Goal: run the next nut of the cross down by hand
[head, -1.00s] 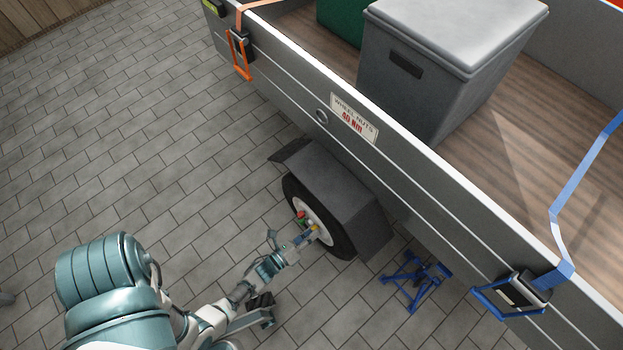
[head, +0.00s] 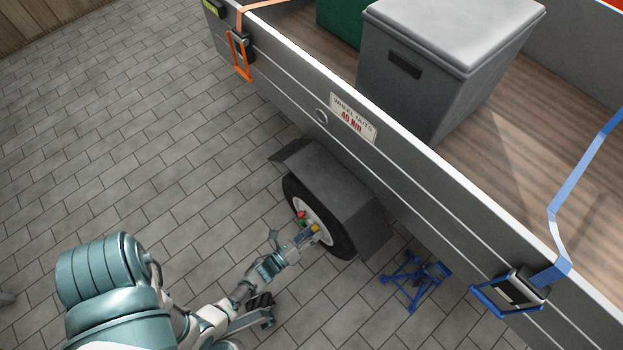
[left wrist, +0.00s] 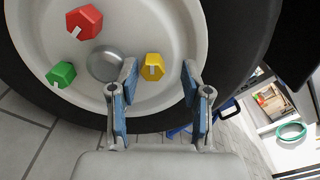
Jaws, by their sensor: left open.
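The trailer wheel (head: 341,243) has a white rim (left wrist: 186,28) that fills the left wrist view. Three coloured nuts show on it: a red nut (left wrist: 84,21) at top left, a green nut (left wrist: 61,74) at left and a yellow nut (left wrist: 152,67) right of the grey hub cap (left wrist: 105,64). Each carries a small white mark. My left gripper (left wrist: 158,90) is open, its blue-padded fingers on either side of the yellow nut in the picture, apart from it. In the head view my left gripper (head: 297,243) is at the wheel's face. My right gripper is not in view.
A dark fender (head: 335,190) covers the wheel's top. A blue stand (head: 416,281) is on the paved floor right of the wheel. The trailer side (head: 400,165) carries a wheel nuts 40 Nm sign (head: 354,118). The floor on the left is clear.

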